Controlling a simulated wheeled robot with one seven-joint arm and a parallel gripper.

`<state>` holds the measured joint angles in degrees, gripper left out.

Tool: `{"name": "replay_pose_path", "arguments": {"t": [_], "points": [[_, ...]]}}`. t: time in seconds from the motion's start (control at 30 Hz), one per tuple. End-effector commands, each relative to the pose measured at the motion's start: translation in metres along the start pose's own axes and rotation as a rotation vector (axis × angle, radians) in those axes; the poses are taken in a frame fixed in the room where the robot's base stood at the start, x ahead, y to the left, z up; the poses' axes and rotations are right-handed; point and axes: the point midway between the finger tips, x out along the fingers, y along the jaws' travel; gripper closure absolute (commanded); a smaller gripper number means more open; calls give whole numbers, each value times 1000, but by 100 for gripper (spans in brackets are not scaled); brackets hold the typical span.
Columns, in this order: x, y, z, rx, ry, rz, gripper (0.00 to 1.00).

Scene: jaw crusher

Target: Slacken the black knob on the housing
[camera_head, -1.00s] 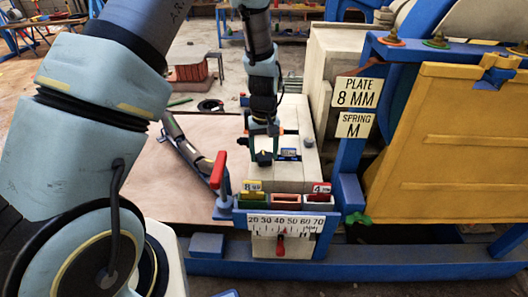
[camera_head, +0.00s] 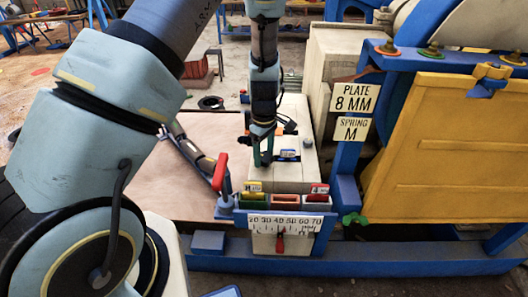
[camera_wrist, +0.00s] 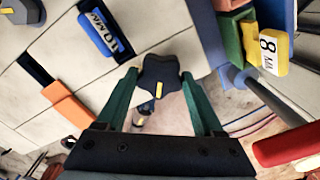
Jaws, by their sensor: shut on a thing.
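The black knob (camera_wrist: 160,80) is a lobed star shape with a yellow mark, at the middle of the wrist view. It stands at the edge of the pale block housing (camera_wrist: 60,70). My gripper (camera_wrist: 159,75) has its two green fingers on either side of the knob and is shut on it. In the head view my gripper (camera_head: 263,158) points down at the housing (camera_head: 291,178), and the knob is hard to make out there.
A red-handled lever (camera_head: 220,172) stands at front left, beside coloured bins (camera_head: 285,201). The yellow panel (camera_head: 450,150) fills the right.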

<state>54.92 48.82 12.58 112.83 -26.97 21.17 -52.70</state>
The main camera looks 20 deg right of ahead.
Motion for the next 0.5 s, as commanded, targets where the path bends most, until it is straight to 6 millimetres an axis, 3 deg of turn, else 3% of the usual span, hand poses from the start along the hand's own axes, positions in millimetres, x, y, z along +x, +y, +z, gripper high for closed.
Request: {"name": "replay_pose_path", "arguments": {"t": [0.5], "points": [[0, 0, 0, -45, 0, 1, 87]]}}
